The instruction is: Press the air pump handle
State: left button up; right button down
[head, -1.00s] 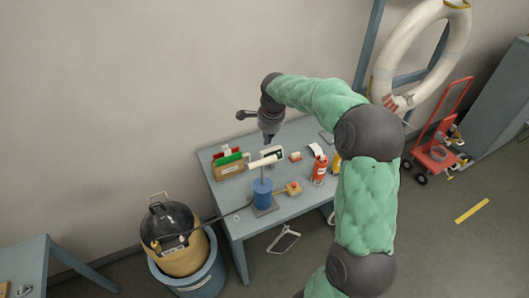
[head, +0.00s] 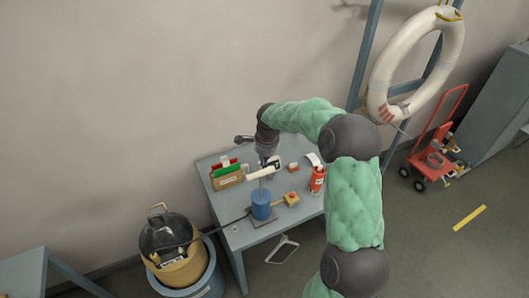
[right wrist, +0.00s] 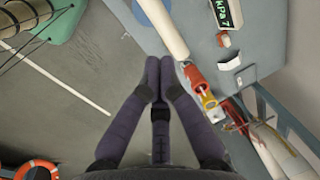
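The air pump has a blue cylinder body (head: 262,205) standing on the grey table. Its white bar handle (head: 259,175) is raised above the body on a thin rod. In the right wrist view the handle (right wrist: 163,28) is a pale bar reaching down to just above the fingertips. My right gripper (head: 267,157) is over the table behind the handle, pointing down. In the right wrist view its dark fingers (right wrist: 159,72) are together, with nothing seen between them. Whether they touch the handle I cannot tell. My left gripper is not in view.
On the table (head: 238,237) are a box with red and green items (head: 227,173), a red cylinder (head: 317,180) and a yellow box with a red button (head: 292,198). A yellow-and-black canister (head: 175,250) in a blue tub stands left. A lifebuoy (head: 378,80) hangs at right.

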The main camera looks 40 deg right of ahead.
aim_at(261, 174)
jog(key=f+p, duration=0.1)
jog(key=f, duration=0.2)
jog(key=w+f, duration=0.1)
jog(key=f, duration=0.3)
jog(key=shift+w+d+f+p, duration=0.15)
jog(key=shift+w+p, duration=0.05)
jog(key=shift+p, duration=0.15)
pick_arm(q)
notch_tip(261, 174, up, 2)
pick_arm(e)
notch_tip(261, 174, down, 10)
jog(key=b, duration=0.8)
jog(key=shift+r+b, duration=0.2)
jog(key=shift+b, duration=0.15)
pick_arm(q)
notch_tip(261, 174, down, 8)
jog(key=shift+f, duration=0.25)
pick_arm(e)
jog(key=shift+s, duration=0.15)
